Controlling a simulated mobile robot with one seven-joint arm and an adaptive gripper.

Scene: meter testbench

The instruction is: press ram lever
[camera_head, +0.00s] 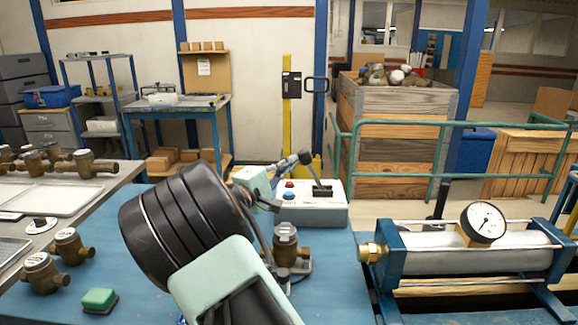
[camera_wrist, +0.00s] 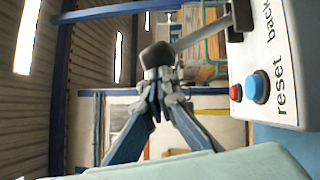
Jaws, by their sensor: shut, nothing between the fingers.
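The ram lever (camera_head: 317,172) is a rod with a dark knob, rising from a black slot on top of a white control box (camera_head: 325,212) and leaning left. In the wrist view, the lever's dark knob (camera_wrist: 157,56) is right in front of the fingertips. My gripper (camera_head: 291,161) is shut and empty, with its tips at the left of the knob. In the wrist view the tips of my gripper (camera_wrist: 159,80) meet at the knob; they look touching or nearly so, I cannot tell which. The knob hides part of the tips.
The box carries a red button (camera_wrist: 235,92) and a blue button (camera_wrist: 258,88), with "reset" and "back" lettering. A brass meter (camera_head: 286,246) stands in front of the box. A cylinder with a gauge (camera_head: 483,223) lies at right. More meters (camera_head: 44,272) are at left.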

